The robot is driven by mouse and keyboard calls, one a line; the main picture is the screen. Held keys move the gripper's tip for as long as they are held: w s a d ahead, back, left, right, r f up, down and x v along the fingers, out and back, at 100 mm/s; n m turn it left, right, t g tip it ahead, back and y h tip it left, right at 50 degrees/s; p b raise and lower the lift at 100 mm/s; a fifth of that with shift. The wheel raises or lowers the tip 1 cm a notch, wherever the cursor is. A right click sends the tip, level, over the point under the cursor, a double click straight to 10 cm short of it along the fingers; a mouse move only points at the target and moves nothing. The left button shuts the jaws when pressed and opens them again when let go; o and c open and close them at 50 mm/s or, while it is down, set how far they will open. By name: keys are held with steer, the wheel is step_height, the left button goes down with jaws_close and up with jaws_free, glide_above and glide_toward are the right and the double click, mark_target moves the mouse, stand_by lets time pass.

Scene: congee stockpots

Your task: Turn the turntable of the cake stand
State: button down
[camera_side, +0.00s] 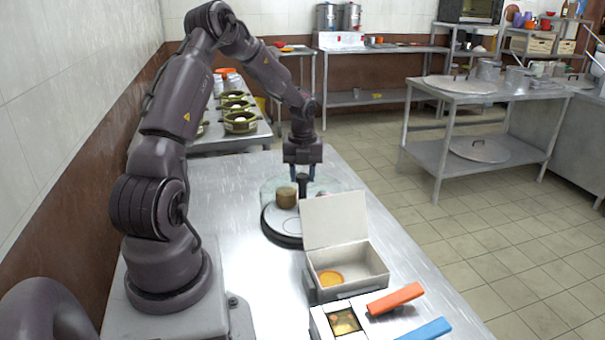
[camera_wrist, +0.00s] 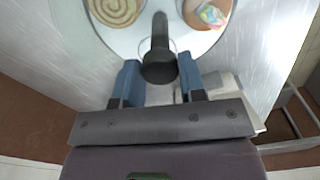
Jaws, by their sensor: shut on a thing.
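The cake stand's round pale turntable (camera_side: 291,223) sits on a dark base (camera_side: 283,240) on the steel table, below my gripper. Its pale top also shows in the wrist view (camera_wrist: 181,44). My gripper (camera_side: 303,172) points down over the stand, its blue fingers on either side of a dark upright knob (camera_wrist: 158,63). It is shut on this knob. A tan spiral-topped cake (camera_side: 286,197) stands on the turntable and shows in the wrist view (camera_wrist: 118,9). A second round item with a colourful top (camera_wrist: 209,14) is beside it. The knob's lower attachment is unclear.
An open white box (camera_side: 346,257) with an orange round item stands close in front of the stand. Nearer are a small tray (camera_side: 343,321), an orange-handled item (camera_side: 395,299) and a blue-handled item (camera_side: 426,329). Bare table lies left of the stand.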

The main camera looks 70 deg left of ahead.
steer(key=c, duration=0.7)
jaws_free()
step_height(320, 180, up, 13)
